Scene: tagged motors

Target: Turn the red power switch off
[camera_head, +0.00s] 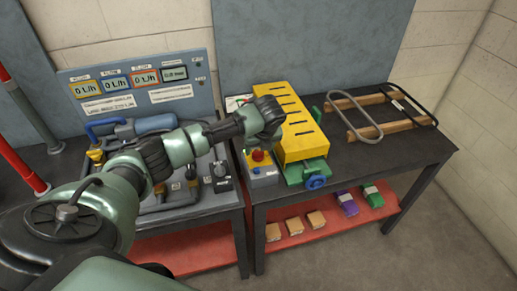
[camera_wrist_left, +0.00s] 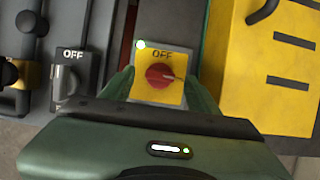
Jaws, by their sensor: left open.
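The red power switch (camera_head: 258,155) is a red knob on a yellow plate, on a grey box at the left end of the right-hand bench. In the left wrist view the red knob (camera_wrist_left: 160,76) sits in the middle of the plate, below the word OFF; its narrow handle seems to lie sideways, toward the right. My left gripper (camera_head: 264,124) is above and just behind the switch in the head view. In the wrist view its green fingers are open, one on each side of the yellow plate, apart from the knob. My right gripper is out of view.
A yellow slotted cover (camera_head: 290,132) on a green base stands close right of the switch. A grey rotary switch (camera_head: 221,170) marked OFF is at left, beside pipes and a gauge panel (camera_head: 140,84). A wire frame (camera_head: 355,115) lies farther right. A red shelf (camera_head: 330,222) holds small blocks below.

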